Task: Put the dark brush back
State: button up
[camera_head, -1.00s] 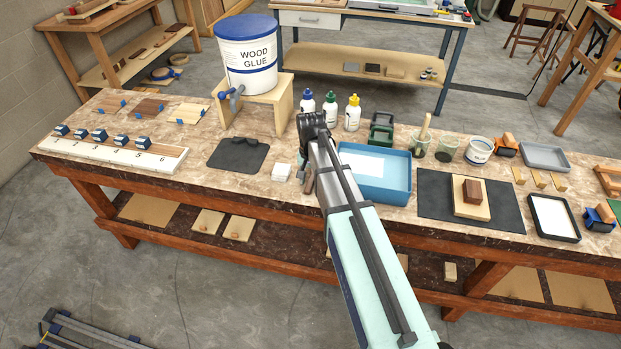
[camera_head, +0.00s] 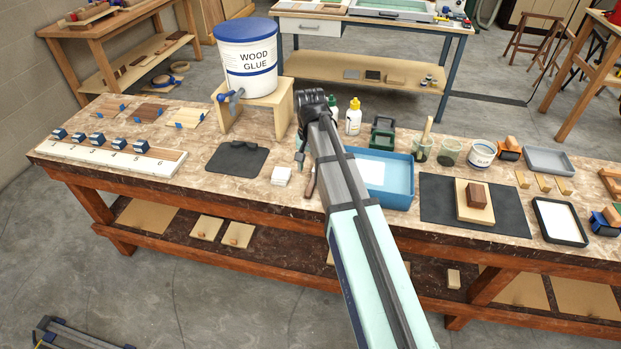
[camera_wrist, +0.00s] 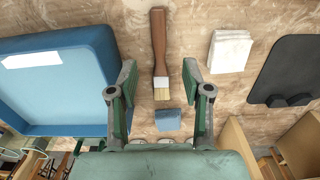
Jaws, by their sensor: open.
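The dark brush (camera_wrist: 159,45) has a brown handle, a metal band and pale bristles. It lies on the marbled bench top in the wrist view, with its bristle end toward my gripper. My gripper (camera_wrist: 160,78) is open, with one green-padded finger on each side of the bristle end and nothing held. In the head view the brush's brown handle (camera_head: 310,182) shows just left of my arm, and the rest of the brush is hidden. A pale-handled brush (camera_head: 427,128) stands in a jar to the right.
A blue tray (camera_wrist: 108,45) lies left of the brush in the wrist view. White pads (camera_wrist: 231,50) and a dark mat (camera_wrist: 290,65) lie to its right. A small blue block (camera_wrist: 168,120) is just beyond the bristles. The glue bucket (camera_head: 247,75) stands on a wooden stand (camera_head: 283,110).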

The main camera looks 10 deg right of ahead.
notch_tip(320, 180, up, 10)
jog(key=b, duration=0.1)
jog(key=shift+f+b, duration=0.2)
jog(key=shift+b, duration=0.1)
dwell(0.3)
